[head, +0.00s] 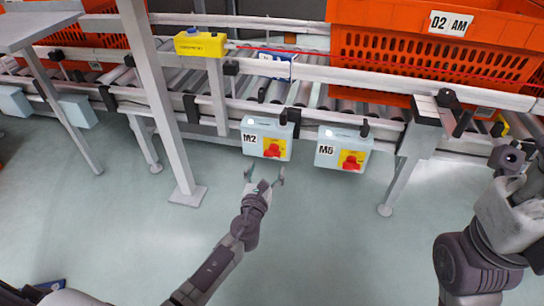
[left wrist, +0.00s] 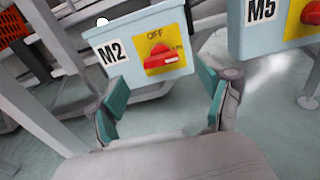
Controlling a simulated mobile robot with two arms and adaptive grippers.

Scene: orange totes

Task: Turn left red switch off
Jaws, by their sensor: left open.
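The left red switch (head: 272,150) sits on a yellow plate on the pale M2 box (head: 251,127), which hangs under the conveyor's front rail. In the left wrist view, the red switch (left wrist: 162,60) has its handle lying roughly sideways, with OFF printed above it. My left gripper (head: 264,176) is open and empty, just in front of and below the M2 box. In the left wrist view, its teal-padded fingers (left wrist: 163,95) stand apart, below and on either side of the switch, not visibly touching it. My right arm is at the right edge; its gripper is not clear.
The M5 box (head: 331,143) with another red switch (head: 350,162) hangs just to the right. A grey post (head: 160,90) stands left of the M2 box. An orange tote (head: 440,45) sits on the roller conveyor above. The floor below the boxes is clear.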

